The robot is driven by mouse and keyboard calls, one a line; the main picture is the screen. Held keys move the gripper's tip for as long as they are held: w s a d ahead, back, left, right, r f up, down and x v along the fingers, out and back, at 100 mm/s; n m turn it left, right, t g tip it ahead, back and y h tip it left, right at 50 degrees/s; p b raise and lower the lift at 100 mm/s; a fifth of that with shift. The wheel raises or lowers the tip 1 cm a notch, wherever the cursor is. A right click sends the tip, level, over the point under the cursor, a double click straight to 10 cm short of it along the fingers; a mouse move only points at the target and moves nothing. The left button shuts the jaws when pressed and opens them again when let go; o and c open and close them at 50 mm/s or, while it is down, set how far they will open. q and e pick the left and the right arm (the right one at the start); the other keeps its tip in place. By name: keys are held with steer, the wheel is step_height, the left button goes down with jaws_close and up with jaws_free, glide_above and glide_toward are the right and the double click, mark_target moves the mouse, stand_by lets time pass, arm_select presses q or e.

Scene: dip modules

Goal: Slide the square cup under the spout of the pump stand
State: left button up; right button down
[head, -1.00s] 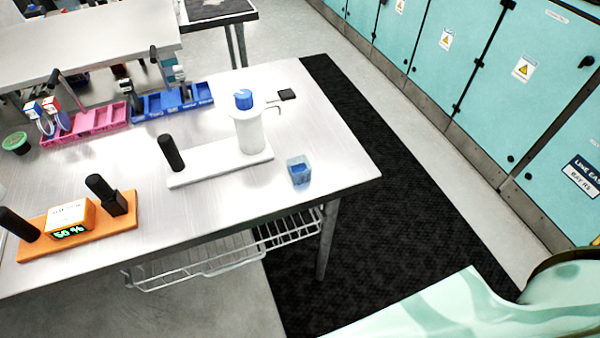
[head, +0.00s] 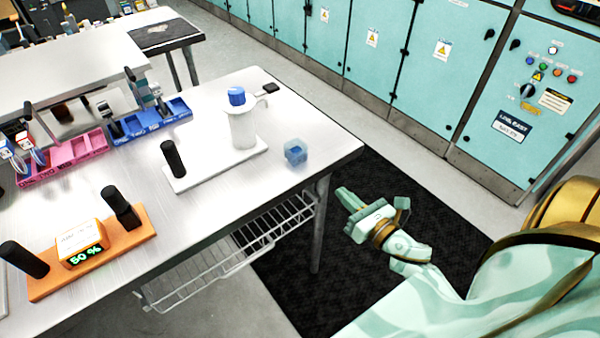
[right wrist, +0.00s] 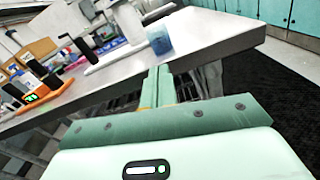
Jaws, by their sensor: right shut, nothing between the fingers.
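The square cup (head: 295,152) is a small translucent blue cup on the table near its right front corner. It also shows in the right wrist view (right wrist: 159,41), beyond the fingertips. The pump stand (head: 215,165) is a white base with a black upright handle and a white bottle (head: 243,128) with a blue cap; its spout (head: 266,91) points right and back. The cup stands to the right of the base, apart from it. My right gripper (head: 345,195) is shut and empty, off the table's right edge, and does not touch the cup. My left gripper is not in view.
An orange base (head: 140,238) with black handles and a 50 % display stands at the left front of the table (head: 215,215). Pink (head: 85,148) and blue (head: 150,120) trays lie behind. A wire shelf (head: 215,262) hangs below the tabletop. Teal cabinets (head: 400,75) line the back.

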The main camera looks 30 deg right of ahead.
steer(key=n, duration=0.2)
steer(key=p, duration=0.1)
glide_toward(301, 156)
steer(key=w, duration=0.7)
steer(key=shift+a+f, duration=0.1)
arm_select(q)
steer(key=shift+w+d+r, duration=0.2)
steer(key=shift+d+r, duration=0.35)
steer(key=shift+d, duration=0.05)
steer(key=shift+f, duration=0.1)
arm_select(e)
steer(key=shift+y, duration=0.3)
steer(key=shift+w+f+b, duration=0.15)
steer(key=shift+w+b, duration=0.25)
steer(key=shift+w, duration=0.05)
steer(key=shift+w+a+b, duration=0.15)
steer(key=shift+w+b, duration=0.55)
steer(key=shift+w, duration=0.6)
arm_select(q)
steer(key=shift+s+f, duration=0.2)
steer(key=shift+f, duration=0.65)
